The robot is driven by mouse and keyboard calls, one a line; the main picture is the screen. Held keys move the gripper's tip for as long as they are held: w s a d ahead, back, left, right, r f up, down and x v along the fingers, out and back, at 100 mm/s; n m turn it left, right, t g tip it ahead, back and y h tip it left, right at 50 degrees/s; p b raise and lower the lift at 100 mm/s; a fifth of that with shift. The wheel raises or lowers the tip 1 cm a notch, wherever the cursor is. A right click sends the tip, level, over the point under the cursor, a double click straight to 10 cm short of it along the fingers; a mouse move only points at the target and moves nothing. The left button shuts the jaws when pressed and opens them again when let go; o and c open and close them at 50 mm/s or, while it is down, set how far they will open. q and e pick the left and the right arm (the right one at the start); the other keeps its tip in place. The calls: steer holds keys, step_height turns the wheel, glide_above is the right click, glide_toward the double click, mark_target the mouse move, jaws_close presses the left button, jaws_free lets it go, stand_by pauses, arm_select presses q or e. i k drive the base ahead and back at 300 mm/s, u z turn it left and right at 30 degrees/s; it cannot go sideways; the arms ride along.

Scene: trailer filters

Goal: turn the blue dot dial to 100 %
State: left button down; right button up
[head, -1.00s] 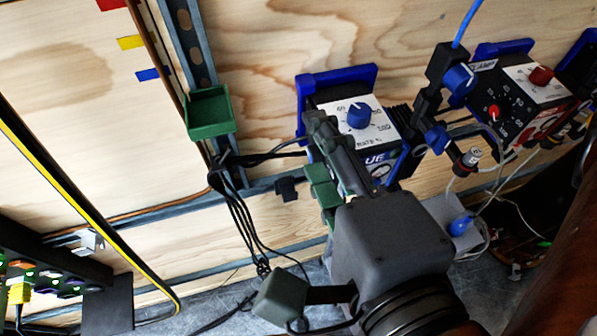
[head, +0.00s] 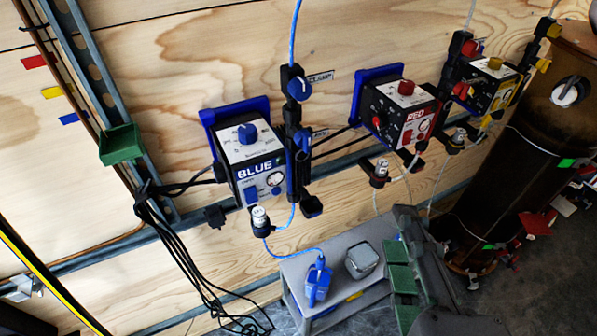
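The blue dial (head: 247,133) is a round blue knob on the white sloped top face of the box marked BLUE (head: 255,172). The face carries scale markings around the knob; they are too small to read and I cannot tell the pointer's setting. My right gripper (head: 402,275) is in the lower right of the head view, well apart from the BLUE box, in front of the grey stool. Green pads show along its grey finger; the other finger is not clear, so its opening cannot be judged. My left gripper is not in view.
A blue valve knob (head: 299,88) sits right of the BLUE box. The red box (head: 405,112) and yellow box (head: 490,85) stand farther right. A stool (head: 298,270) holds a blue item (head: 318,283). Black cables (head: 165,222) hang left; a brown cylinder (head: 535,135) stands right.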

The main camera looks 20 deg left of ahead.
mark_target(218, 170)
steer(key=z, duration=0.9)
steer(key=k, duration=0.8)
steer(key=u, duration=1.8)
steer(key=i, duration=0.5)
steer(key=u, duration=0.05)
